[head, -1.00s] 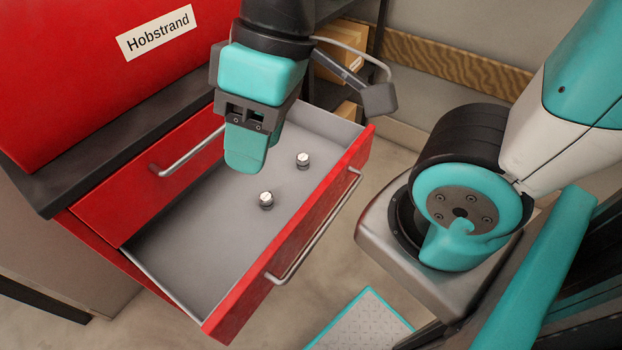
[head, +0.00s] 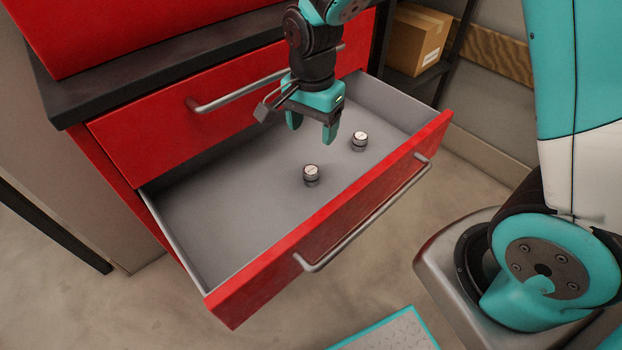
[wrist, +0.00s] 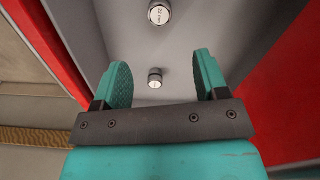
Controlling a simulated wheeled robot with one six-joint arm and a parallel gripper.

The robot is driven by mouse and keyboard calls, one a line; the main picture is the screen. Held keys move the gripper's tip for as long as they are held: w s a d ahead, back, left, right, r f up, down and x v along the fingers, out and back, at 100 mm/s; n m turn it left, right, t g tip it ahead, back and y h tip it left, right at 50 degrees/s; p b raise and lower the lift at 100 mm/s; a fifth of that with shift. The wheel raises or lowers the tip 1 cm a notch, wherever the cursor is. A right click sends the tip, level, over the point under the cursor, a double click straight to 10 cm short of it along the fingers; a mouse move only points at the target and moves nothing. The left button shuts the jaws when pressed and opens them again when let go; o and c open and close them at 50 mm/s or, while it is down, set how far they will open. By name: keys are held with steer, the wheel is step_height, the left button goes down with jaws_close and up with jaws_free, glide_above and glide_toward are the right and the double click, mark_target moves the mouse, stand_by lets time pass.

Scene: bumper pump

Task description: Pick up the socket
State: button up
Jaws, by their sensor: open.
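Two small silver sockets with dark bands stand in the open drawer. The nearer socket (head: 311,175) is near the middle of the drawer floor. The other socket (head: 359,141) is farther back to the right. In the wrist view one socket (wrist: 155,78) shows between my fingers, beyond their tips, and the other socket (wrist: 159,12), with a marking on its top, is at the top edge. My gripper (head: 312,130) is over the drawer, pointing down, open and empty; it also shows in the wrist view (wrist: 166,75). It appears apart from both sockets.
The red drawer (head: 340,230) is pulled out, with raised walls around its grey floor and a bar handle on its front. A closed red drawer (head: 150,140) with a handle sits above it. A cardboard box (head: 418,40) is on a shelf behind.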

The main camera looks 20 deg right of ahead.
mark_target(311, 170)
step_height(311, 170, down, 13)
steer(key=shift+s+a+r+b, duration=0.1)
steer(key=shift+a+b, duration=0.05)
steer(key=shift+b, duration=0.7)
steer(key=c, duration=1.1)
steer(key=shift+r, duration=0.15)
